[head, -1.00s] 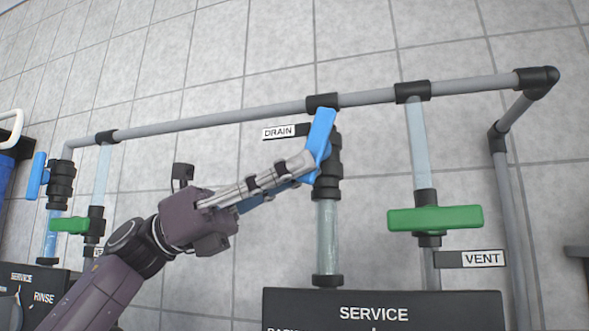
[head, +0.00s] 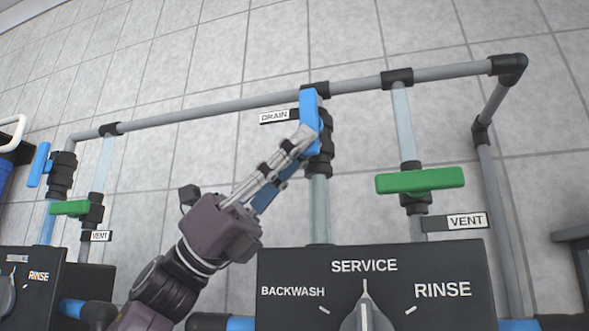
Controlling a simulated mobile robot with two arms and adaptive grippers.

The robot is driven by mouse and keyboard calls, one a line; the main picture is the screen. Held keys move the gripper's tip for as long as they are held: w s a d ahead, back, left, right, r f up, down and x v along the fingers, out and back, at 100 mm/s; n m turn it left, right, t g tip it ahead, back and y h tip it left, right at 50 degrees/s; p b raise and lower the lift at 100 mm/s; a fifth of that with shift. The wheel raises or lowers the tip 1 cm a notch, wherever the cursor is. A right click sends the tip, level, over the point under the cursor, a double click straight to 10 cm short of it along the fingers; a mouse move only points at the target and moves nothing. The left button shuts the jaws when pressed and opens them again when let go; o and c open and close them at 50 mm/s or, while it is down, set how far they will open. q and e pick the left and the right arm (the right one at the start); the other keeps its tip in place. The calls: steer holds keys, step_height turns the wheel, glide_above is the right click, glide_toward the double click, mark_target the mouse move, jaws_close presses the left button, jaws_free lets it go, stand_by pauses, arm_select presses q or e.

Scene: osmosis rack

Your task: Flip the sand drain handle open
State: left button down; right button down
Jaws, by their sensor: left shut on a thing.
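The blue drain handle (head: 309,108) is on a black valve (head: 320,160) beside the white DRAIN label (head: 274,117). The handle stands nearly upright, in line with the vertical clear pipe below. My left gripper (head: 306,138) comes up from the lower left and is shut on the handle's lower part. Its fingers cover part of the handle and valve. My right gripper is not in view.
A green VENT handle (head: 420,180) lies crosswise to the right. Below is a black panel (head: 470,265) with a SERVICE dial (head: 366,312). A grey pipe (head: 230,104) runs above. Another blue handle (head: 39,165) and green handle (head: 70,208) are at left.

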mark_target(300, 92)
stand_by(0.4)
arm_select(q)
steer(key=c, duration=2.3)
jaws_free()
steer(key=shift+d, duration=0.15)
steer(key=shift+r, duration=5)
